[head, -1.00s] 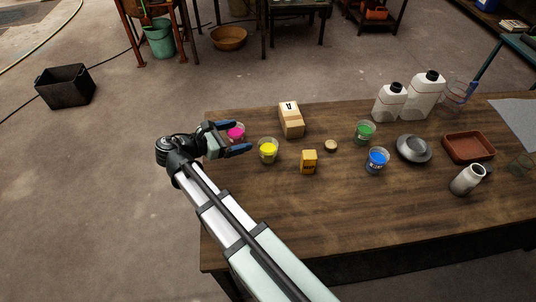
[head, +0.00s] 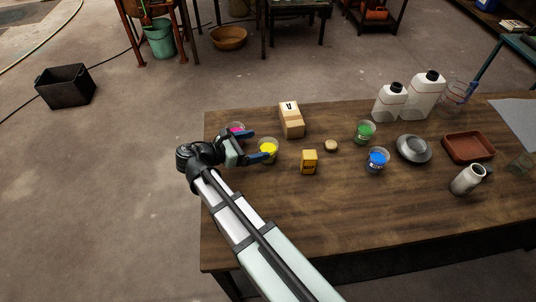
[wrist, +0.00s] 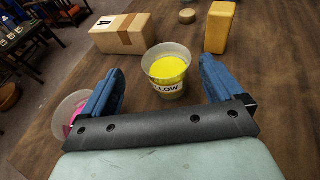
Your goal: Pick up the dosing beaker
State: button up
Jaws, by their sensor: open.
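Nothing in view is marked as the dosing beaker. Small clear cups hold coloured contents: a yellow cup (head: 269,150), a pink cup (head: 236,129), a green cup (head: 365,132) and a blue cup (head: 377,160). My gripper (head: 260,144) is open and empty over the table's left end, with its fingertips by the yellow cup. In the wrist view the yellow cup (wrist: 168,72), lettered "LOW" on its visible side, stands upright between and just ahead of the fingertips. The pink cup (wrist: 70,112) is partly hidden behind the left finger.
A cardboard box (head: 291,120) and a yellow block (head: 309,162) stand near the yellow cup. White bottles (head: 424,98), a clear vessel (head: 459,93), a grey dish (head: 413,149), a brown tray (head: 469,148) and a grey jug (head: 467,180) are further right. The front of the table (head: 330,220) is clear.

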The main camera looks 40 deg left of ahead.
aim_at(275, 143)
jog(key=shift+d+x, duration=0.15)
jog(key=shift+x, duration=1.15)
jog(key=shift+d+x, duration=0.15)
jog(key=shift+x, duration=1.2)
jog(key=shift+s+f, duration=0.15)
jog(key=shift+s, duration=0.1)
jog(key=shift+c, duration=0.4)
jog(key=c, duration=1.4)
jog(key=shift+c, duration=0.3)
